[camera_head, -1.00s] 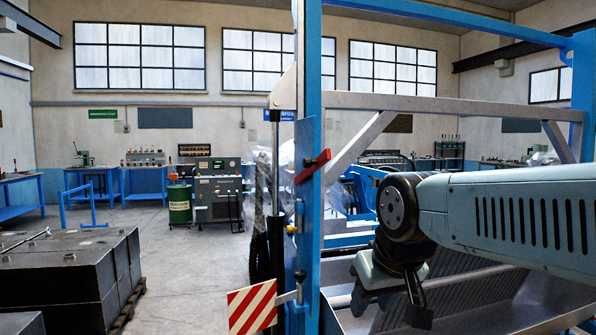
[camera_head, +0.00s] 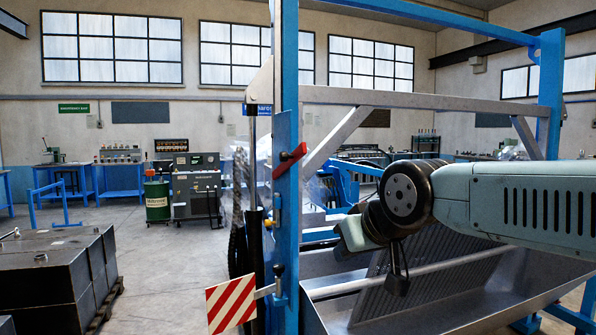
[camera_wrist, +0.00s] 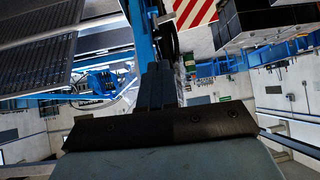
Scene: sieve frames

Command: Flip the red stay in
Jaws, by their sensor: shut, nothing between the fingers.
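The red stay (camera_head: 289,160) is a short red lever on the side of the blue upright post (camera_head: 285,215). In the head view it lies tilted, its right end higher than its left. My gripper (camera_head: 397,284) hangs lower and to the right of the stay, apart from it, in front of the sieve frame's grey sloping trough. In the wrist view my gripper (camera_wrist: 157,72) shows its dark fingers together, with nothing between them, pointing toward the blue post (camera_wrist: 141,35). I cannot make out the red stay in the wrist view.
A red-and-white striped board (camera_head: 231,303) sticks out left of the post's lower part. A grey crossbar (camera_head: 430,100) and a diagonal brace (camera_head: 337,139) stand right of the post. Dark stacked blocks (camera_head: 55,280) lie at left. Open floor lies between blocks and post.

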